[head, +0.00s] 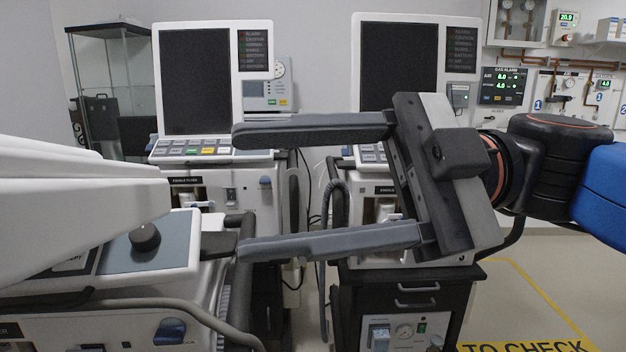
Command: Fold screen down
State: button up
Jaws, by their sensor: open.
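A white panel (80,210), probably the nearest ventilator's screen seen edge-on, juts in from the left edge. It slopes above a blue-grey control panel (125,258) with a black knob (145,237); its display face is hidden. Two ventilators behind have dark screens standing upright: the left screen (195,80) and the right screen (400,65), partly covered by my gripper. My gripper (240,192) is open and empty, its fingers pointing left. The fingertips are right of the white panel, apart from it. The lower fingertip appears close to a dark tab at the control panel's right end.
A glass cabinet (115,75) stands at the back left. Gas alarm panels (503,87) and pipes line the right wall. A black drawer cart (405,290) stands below my gripper. Grey hoses (190,312) run along the front. Open floor with yellow markings lies at right.

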jog(key=shift+v, duration=0.95)
jog(key=w+d+f+m+t+h, duration=0.25)
jog(key=f+m, duration=0.25)
jog(key=f, duration=0.3)
jog(key=w+d+f+m+t+h, duration=0.25)
jog(key=f+m, duration=0.35)
jog(key=f, duration=0.3)
jog(key=w+d+f+m+t+h, duration=0.1)
jog(key=w+d+f+m+h, duration=0.3)
jog(key=f, duration=0.4)
jog(key=w+d+f+m+t+h, duration=0.1)
jog(key=d+f+m+h, duration=0.3)
jog(key=d+f+m, duration=0.3)
jog(key=w+d+f+m+t+h, duration=0.1)
jog(key=w+d+f+m+h, duration=0.1)
jog(key=d+f+m+h, duration=0.2)
jog(key=d+f+m, duration=0.3)
jog(key=d, duration=0.5)
jog(key=shift+w+d+f+m+t+h, duration=0.2)
jog(key=shift+f+m+t+h, duration=0.1)
jog(key=shift+m, duration=0.1)
